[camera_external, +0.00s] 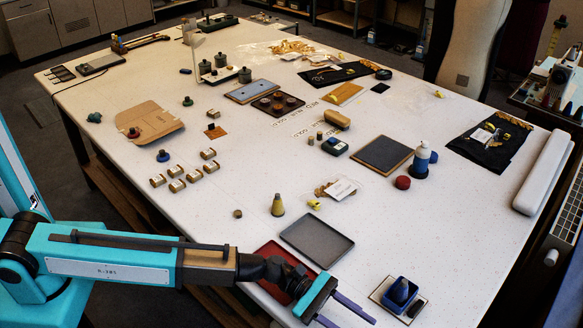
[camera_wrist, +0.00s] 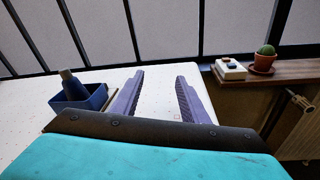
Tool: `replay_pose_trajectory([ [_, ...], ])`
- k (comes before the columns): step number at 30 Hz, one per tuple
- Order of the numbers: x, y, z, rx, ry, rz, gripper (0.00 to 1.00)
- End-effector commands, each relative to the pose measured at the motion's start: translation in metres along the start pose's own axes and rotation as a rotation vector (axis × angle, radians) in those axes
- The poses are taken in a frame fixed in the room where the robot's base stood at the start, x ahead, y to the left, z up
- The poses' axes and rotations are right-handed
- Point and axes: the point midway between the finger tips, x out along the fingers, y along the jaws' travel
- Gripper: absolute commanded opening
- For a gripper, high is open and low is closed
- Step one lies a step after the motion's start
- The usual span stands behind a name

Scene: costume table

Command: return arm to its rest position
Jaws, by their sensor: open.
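My teal arm reaches in from the lower left in the external view. My gripper (camera_external: 347,309) is at the near edge of the white table (camera_external: 461,252), with its purple fingers pointing right. In the wrist view my gripper (camera_wrist: 158,98) is open, its two fingers apart with only white table between them. It holds nothing. A blue bin with a dark blue bottle-like thing (camera_external: 400,291) stands to the right of the fingers, apart from them. The bin (camera_wrist: 85,104) is left of the fingers in the wrist view.
A grey tray (camera_external: 317,240) and a red tray (camera_external: 270,262) lie close beside my arm. A yellow-topped cone (camera_external: 277,206) stands behind them. Many other things cover the table farther back. A potted cactus (camera_wrist: 264,60) stands on a wooden sill at right in the wrist view.

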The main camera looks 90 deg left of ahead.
Motion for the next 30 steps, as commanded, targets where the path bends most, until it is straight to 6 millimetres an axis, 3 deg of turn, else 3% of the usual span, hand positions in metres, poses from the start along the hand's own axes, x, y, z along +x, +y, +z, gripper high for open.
replay_pose_trajectory([
  [1, 0.002, -0.025, 0.007, 0.044, 0.007, -0.054, 0.41],
  [3, 0.004, -0.057, 0.011, 0.105, 0.014, -0.128, 0.41],
  [11, -0.004, -0.171, 0.007, 0.339, 0.039, -0.413, 0.41],
  [14, -0.018, -0.208, -0.021, 0.438, 0.071, -0.517, 0.41],
  [15, -0.025, -0.218, -0.038, 0.473, 0.089, -0.551, 0.41],
  [23, -0.080, -0.270, -0.145, 0.692, 0.199, -0.768, 0.41],
  [30, -0.147, -0.314, -0.234, 0.872, 0.265, -1.013, 0.41],
])
